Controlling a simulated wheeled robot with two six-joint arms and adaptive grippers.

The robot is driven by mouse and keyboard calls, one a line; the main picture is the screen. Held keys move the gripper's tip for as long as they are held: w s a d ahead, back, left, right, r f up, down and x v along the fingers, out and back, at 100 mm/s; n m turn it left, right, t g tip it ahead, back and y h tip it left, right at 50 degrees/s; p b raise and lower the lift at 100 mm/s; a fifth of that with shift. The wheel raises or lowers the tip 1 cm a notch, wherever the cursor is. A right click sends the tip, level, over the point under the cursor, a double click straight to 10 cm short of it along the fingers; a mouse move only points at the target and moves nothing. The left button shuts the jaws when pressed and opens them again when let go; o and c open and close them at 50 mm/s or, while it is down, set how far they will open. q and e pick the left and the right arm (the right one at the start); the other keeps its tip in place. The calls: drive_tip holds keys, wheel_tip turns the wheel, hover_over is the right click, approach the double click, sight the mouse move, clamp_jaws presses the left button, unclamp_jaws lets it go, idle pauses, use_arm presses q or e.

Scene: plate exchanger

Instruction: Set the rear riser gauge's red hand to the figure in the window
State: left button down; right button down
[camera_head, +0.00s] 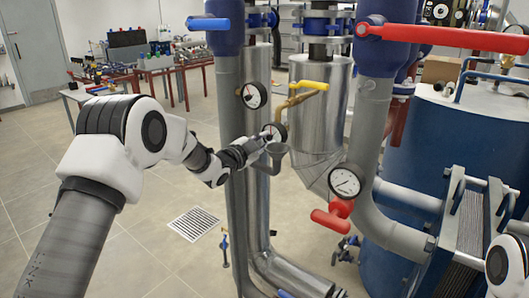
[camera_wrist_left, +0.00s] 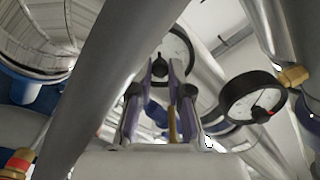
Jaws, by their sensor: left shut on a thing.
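My left gripper (camera_head: 266,139) reaches in from the left to a small round gauge (camera_head: 279,130) on the grey pipes, the middle one of three gauges. In the left wrist view the gripper (camera_wrist_left: 160,72) has its fingertips closed on a small black knob (camera_wrist_left: 159,67) at the front of a gauge (camera_wrist_left: 179,48). The fingers and a pipe cover much of that dial, so its hand and figures cannot be read. A second gauge (camera_wrist_left: 254,98) with a red mark near its centre shows to the right. No window figure is legible. My right gripper is out of view.
Another gauge (camera_head: 255,95) sits above, and a larger one (camera_head: 345,181) lower right, by a red valve handle (camera_head: 332,217). Open floor lies at left.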

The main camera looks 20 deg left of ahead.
use_arm(q)
drive_tip(key=shift+f+m+b, duration=0.2)
drive_tip(key=shift+m+b, duration=2.2)
drive_tip(key=shift+b, duration=0.35)
drive_tip(key=shift+f+m+b, duration=0.15)
drive_tip(key=shift+m+b, duration=2.25)
drive_tip(key=shift+b, duration=0.3)
drive_tip(key=c, duration=1.1)
unclamp_jaws()
drive_tip(key=shift+s+r, duration=0.1)
drive_tip(key=shift+r, duration=0.1)
drive_tip(key=shift+r, duration=0.1)
